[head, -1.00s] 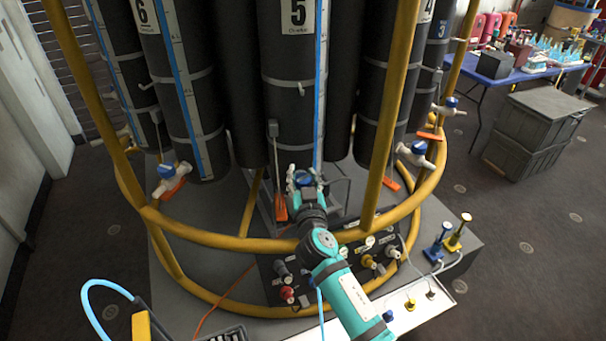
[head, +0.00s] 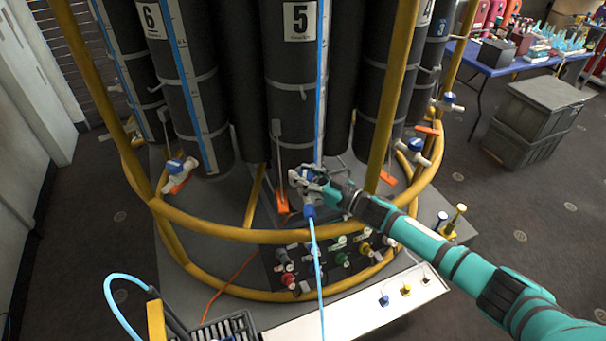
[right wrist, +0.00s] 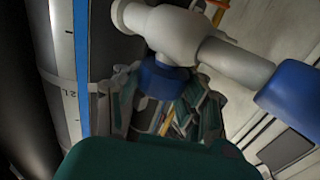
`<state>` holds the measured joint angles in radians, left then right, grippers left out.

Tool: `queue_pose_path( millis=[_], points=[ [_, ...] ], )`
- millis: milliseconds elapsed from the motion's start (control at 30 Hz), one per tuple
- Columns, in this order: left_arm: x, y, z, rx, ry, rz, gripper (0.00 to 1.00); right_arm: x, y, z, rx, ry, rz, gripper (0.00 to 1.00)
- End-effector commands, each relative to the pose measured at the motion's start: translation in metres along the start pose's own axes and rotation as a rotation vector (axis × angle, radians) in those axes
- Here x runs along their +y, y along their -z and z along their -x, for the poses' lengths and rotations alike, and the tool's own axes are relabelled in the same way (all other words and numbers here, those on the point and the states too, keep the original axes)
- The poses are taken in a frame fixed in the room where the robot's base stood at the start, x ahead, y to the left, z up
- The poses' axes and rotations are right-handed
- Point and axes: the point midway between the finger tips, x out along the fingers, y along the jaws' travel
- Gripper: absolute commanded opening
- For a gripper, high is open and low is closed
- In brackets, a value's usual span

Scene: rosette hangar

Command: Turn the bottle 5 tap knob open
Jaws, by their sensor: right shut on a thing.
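Bottle 5 (head: 293,100) is a dark grey upright cylinder with a "5" label and a blue strip. Its white tap, low on its front, has a blue knob, mostly covered by my right gripper (head: 308,178) in the head view. In the right wrist view the white tap body (right wrist: 172,32) shows clearly, and my right gripper's fingers (right wrist: 160,102) are shut on the blue knob (right wrist: 160,76). A blue collar (right wrist: 288,88) sits on the tap's spout, and a light blue hose (head: 317,255) runs down from there. My left gripper is out of view.
A yellow tubular frame (head: 240,234) rings the bottles, and my right arm reaches over it. An orange-tipped lever (head: 282,202) hangs just left of the tap. Neighbouring bottles have similar taps (head: 176,166). A connector panel (head: 330,258) is below.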

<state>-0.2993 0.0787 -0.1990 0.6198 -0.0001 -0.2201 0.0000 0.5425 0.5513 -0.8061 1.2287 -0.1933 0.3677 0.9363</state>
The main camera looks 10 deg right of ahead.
Motion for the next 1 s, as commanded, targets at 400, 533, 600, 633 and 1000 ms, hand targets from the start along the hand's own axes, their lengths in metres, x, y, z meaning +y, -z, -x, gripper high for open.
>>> queue_pose_path(
  millis=[400, 533, 600, 633, 1000],
  points=[
    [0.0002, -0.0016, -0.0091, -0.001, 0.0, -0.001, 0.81, 0.0008, -0.0047, 0.0017, -0.009, 0.114, 0.002, 0.05],
    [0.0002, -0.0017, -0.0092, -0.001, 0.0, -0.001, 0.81, 0.0002, -0.0045, 0.0017, -0.009, 0.12, 0.002, 0.05],
    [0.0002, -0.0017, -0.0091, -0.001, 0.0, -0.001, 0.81, 0.0001, -0.0045, 0.0017, -0.009, 0.12, 0.002, 0.05],
    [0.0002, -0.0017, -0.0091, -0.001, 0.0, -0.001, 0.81, 0.0002, -0.0044, 0.0017, -0.009, 0.12, 0.002, 0.05],
    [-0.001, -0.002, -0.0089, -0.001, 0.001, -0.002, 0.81, 0.0, -0.0032, 0.001, -0.006, 0.12, 0.002, 0.56]
  ],
)
